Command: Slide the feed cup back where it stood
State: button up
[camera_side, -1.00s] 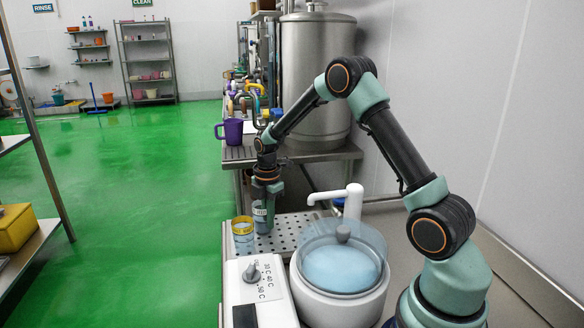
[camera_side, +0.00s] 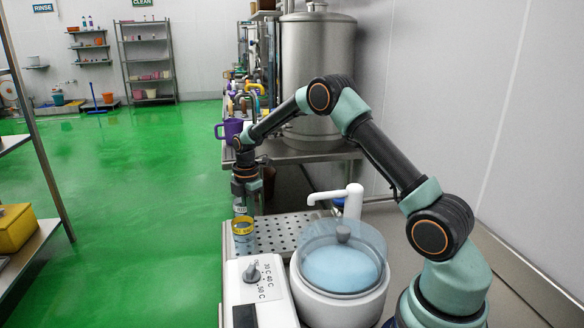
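The small cup with a yellow band (camera_side: 243,229), which I take for the feed cup, stands upright at the left end of the perforated steel tray (camera_side: 284,233). My gripper (camera_side: 242,211) points down at the cup, its fingertips overlapping the cup's top in this view. I cannot tell whether the fingers are around the cup, above it or just behind it. Their gap is too small to see, so open or shut is unclear.
A control box with a knob (camera_side: 252,272) is in front. A purple jug (camera_side: 230,130) stands behind on a steel table.

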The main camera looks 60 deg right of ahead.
jog(key=o, duration=0.5)
notch_tip(320, 180, up, 12)
jog(key=shift+s, duration=0.15)
jog(key=shift+r, duration=0.15)
dwell(0.3)
jog(key=s+a+r+m+t, duration=0.2)
jog(key=s+a+r+m, duration=0.35)
jog(key=s, duration=0.25)
jog(key=s+a+r+m+t, duration=0.2)
jog(key=s+a+r+m, duration=0.3)
jog(key=s+m, duration=0.15)
jog(key=s+a+f+m+t, duration=0.1)
jog(key=s+a+f+m, duration=0.1)
jog(key=s+m, duration=0.2)
jog(key=s, duration=0.3)
jog(key=shift+f, duration=0.35)
